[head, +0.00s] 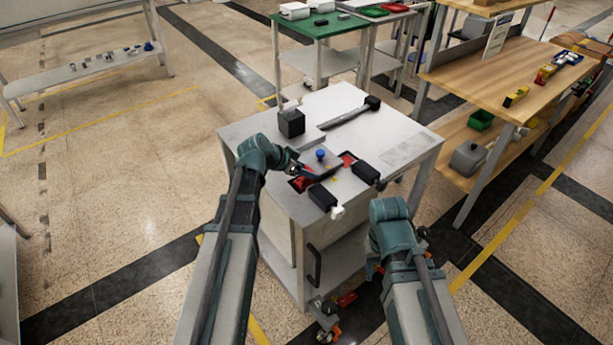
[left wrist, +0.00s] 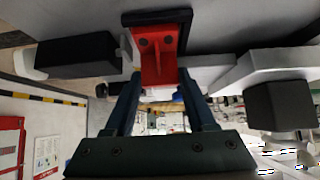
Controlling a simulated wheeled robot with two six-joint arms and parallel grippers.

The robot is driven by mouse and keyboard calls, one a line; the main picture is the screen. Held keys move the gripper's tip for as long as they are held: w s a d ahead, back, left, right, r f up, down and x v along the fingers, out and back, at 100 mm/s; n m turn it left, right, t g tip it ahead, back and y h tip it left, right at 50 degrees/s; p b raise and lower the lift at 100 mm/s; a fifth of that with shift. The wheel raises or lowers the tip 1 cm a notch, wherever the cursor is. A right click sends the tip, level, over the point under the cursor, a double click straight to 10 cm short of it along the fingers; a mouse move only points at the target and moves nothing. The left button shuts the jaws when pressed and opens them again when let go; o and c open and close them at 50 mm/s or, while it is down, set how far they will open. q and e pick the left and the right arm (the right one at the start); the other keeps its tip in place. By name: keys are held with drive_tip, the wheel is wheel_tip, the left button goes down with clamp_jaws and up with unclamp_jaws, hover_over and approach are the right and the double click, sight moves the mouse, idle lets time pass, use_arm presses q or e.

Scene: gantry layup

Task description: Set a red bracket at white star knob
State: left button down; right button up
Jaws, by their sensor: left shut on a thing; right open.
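My left gripper (head: 305,174) is over the front of the white cart top. In the left wrist view its two dark fingers close on a red bracket (left wrist: 157,62), which has two dark holes and a middle rib. A red piece also shows under the gripper in the head view (head: 299,184). The white star knob (head: 338,213) is at the front end of a black block (head: 322,197), just right of the gripper; it shows at the left in the wrist view (left wrist: 24,63). Whether the bracket touches the cart is unclear. My right gripper (head: 373,268) is low beside the cart, mostly hidden by its arm.
The cart top (head: 345,97) also carries a black box (head: 291,122), a long bar with a black end (head: 350,113), a blue knob (head: 320,154), another red piece (head: 347,159) and a second black block (head: 365,172). Its right part is clear. A wooden shelf bench (head: 475,80) stands right.

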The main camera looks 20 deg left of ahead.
use_arm(q)
drive_tip(key=shift+f, duration=0.15)
drive_tip(key=c, duration=0.5)
unclamp_jaws()
